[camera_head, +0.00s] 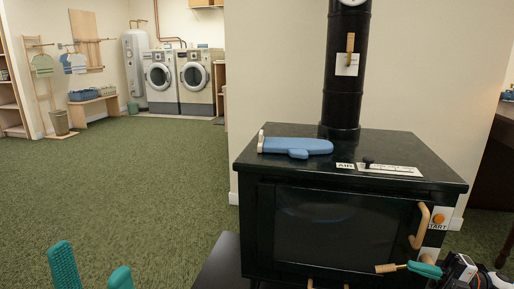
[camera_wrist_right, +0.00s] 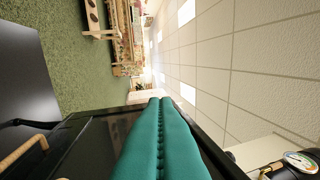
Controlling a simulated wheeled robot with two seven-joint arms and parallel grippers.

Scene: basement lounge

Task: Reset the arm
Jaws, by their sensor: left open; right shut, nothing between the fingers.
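My left gripper (camera_head: 90,256) shows at the bottom left of the head view. Its two teal fingers stand apart with nothing between them, above the carpet. My right gripper (camera_head: 425,270) is at the bottom right, in front of the black stove (camera_head: 256,225) and below its wooden door handle (camera_head: 419,226). In the right wrist view my right gripper (camera_wrist_right: 160,100) has its two long teal fingers pressed together along their length, with nothing between them. Most of the right hand is cut off by the head view's lower edge.
A blue mitt-like item (camera_head: 296,146) lies on the stove top. A wooden peg (camera_head: 386,268) is just left of the right fingertips; I cannot tell whether they touch. A dark low surface (camera_head: 222,265) stands left of the stove. Green carpet (camera_head: 150,190) is clear at the left.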

